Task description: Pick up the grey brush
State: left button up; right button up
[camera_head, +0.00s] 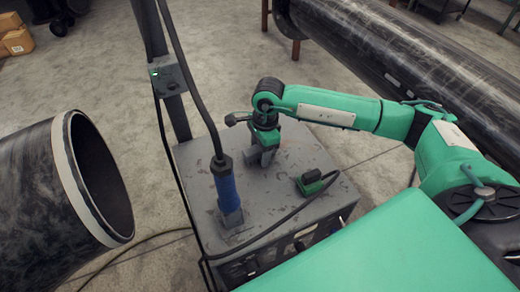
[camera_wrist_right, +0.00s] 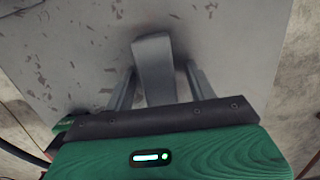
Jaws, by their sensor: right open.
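A grey, blocky piece that looks like the grey brush (camera_wrist_right: 152,62) shows in the right wrist view, over the speckled grey top of the cart. My right gripper (camera_wrist_right: 158,82) is open, with one finger on each side of this piece and a narrow gap on both sides. In the head view my right gripper (camera_head: 262,155) points down low over the back middle of the cart top. There it largely hides the piece, and brush and fingers are hard to tell apart. My left gripper is not in view.
A blue-handled tool (camera_head: 228,190) with a thick cable stands on the cart top (camera_head: 292,215), left of the gripper. A green and black device (camera_head: 313,181) lies to the right.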

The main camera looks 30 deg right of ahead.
jog(key=c, duration=1)
jog(key=shift+c, duration=0.5)
jog(key=shift+r, duration=0.1)
